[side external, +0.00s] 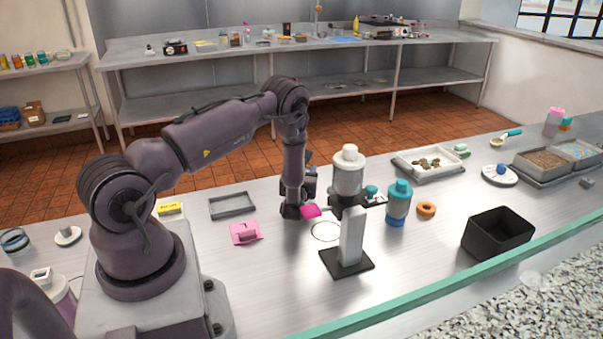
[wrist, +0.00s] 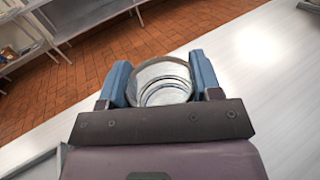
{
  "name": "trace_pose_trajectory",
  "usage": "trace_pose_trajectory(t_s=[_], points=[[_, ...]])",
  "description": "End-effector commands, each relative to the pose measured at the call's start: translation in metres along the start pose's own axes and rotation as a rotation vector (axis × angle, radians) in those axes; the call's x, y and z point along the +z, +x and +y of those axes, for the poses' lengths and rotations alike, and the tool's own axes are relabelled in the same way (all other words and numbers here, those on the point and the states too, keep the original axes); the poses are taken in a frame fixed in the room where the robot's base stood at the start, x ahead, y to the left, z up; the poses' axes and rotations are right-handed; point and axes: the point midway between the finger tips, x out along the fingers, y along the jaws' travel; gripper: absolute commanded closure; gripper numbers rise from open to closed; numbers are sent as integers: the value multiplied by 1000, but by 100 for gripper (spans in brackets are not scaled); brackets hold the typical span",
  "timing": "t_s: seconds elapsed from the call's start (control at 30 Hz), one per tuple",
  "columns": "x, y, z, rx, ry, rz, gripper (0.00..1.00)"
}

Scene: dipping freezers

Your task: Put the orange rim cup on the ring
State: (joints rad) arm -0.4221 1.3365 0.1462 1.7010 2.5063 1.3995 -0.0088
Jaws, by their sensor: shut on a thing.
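My gripper (wrist: 162,82) is shut on a round cup (wrist: 164,72), with one blue finger on each side of it. I look into its mouth and see a pale, ringed inside; the rim looks grey-brown, and no clear orange shows. In the side view my gripper (side external: 303,205) is low over the counter, left of the white-lidded container. A magenta piece (side external: 311,211) shows at the gripper there; I cannot tell whether it is part of the cup. A thin dark ring (side external: 325,231) lies flat on the counter just right of and in front of the gripper.
A white upright block on a black base (side external: 351,240) stands close in front of the ring. A white-lidded container (side external: 347,172) stands behind it. A blue-lidded bottle (side external: 398,205), an orange doughnut-like ring (side external: 426,209) and a black bin (side external: 497,236) are right. A pink item (side external: 245,232) lies left.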

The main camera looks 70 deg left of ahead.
Motion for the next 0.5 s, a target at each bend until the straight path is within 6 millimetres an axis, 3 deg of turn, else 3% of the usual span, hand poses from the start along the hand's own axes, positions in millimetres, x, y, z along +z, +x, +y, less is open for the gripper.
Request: trace_pose_trajectory(t_s=[0.43,0.47,0.5], points=[[-7,0,-1,-1,0,-2,64],[-7,0,-1,-1,0,-2,40],[-7,0,-1,0,-1,-3,30]])
